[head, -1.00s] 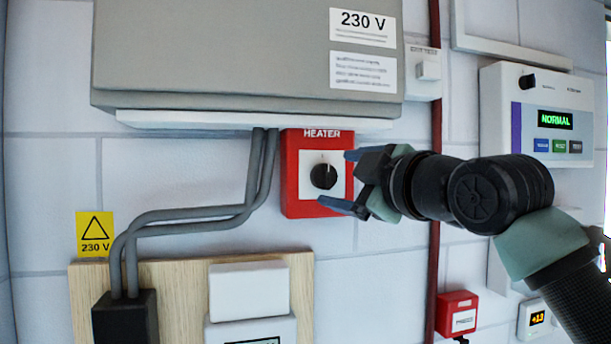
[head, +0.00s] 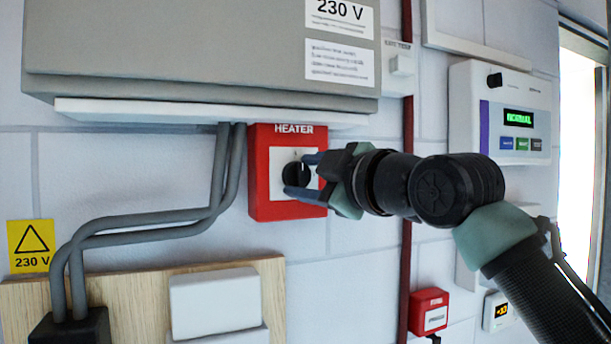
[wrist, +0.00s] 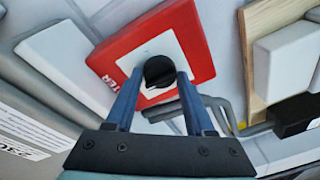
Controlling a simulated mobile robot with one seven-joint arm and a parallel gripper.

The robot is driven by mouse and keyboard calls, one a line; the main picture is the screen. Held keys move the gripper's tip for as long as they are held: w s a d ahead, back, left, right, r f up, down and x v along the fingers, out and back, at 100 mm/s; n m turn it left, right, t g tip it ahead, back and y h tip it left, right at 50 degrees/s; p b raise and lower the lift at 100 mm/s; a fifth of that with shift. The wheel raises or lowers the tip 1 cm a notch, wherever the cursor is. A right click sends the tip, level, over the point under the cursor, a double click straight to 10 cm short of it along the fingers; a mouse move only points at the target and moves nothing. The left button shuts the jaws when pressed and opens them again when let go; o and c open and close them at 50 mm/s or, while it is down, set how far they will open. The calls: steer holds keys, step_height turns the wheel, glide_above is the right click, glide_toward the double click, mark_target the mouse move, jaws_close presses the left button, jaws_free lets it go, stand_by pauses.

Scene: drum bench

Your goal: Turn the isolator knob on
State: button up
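The isolator knob (head: 296,174) is a round black knob on a white plate in the red HEATER box (head: 262,190), left of centre in the head view. In the wrist view the knob (wrist: 160,71) sits between my two blue fingertips, with the red box (wrist: 198,40) behind it. My gripper (head: 297,175) reaches in from the right, its fingers on opposite sides of the knob. It appears shut on the knob, with no clear gap in the wrist view (wrist: 160,76). The fingers hide part of the knob's edge.
A grey 230 V cabinet (head: 190,50) hangs just above the red box. Grey conduits (head: 150,215) run down on its left. A wooden board (head: 130,290) is below. A white panel (head: 465,100) reading NORMAL and a small red box (head: 428,300) are to the right.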

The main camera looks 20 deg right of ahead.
jaws_close()
steer(key=m+b, duration=0.1)
steer(key=m, duration=0.2)
steer(key=shift+a+f+t, duration=0.1)
steer(key=shift+t, duration=0.2)
steer(key=m+b, duration=0.1)
steer(key=m, duration=0.4)
steer(key=shift+m+t+b, duration=0.3)
steer(key=shift+t+b, duration=0.1)
steer(key=m+h, duration=0.1)
steer(key=m, duration=0.4)
steer(key=shift+s+t, duration=0.1)
steer(key=shift+t, duration=0.2)
steer(key=shift+r+m+h, duration=0.1)
steer(key=shift+m+h, duration=0.25)
steer(key=shift+m, duration=0.95)
steer(key=shift+r+m+h, duration=0.1)
steer(key=shift+m+h, duration=0.25)
steer(key=shift+m, duration=0.95)
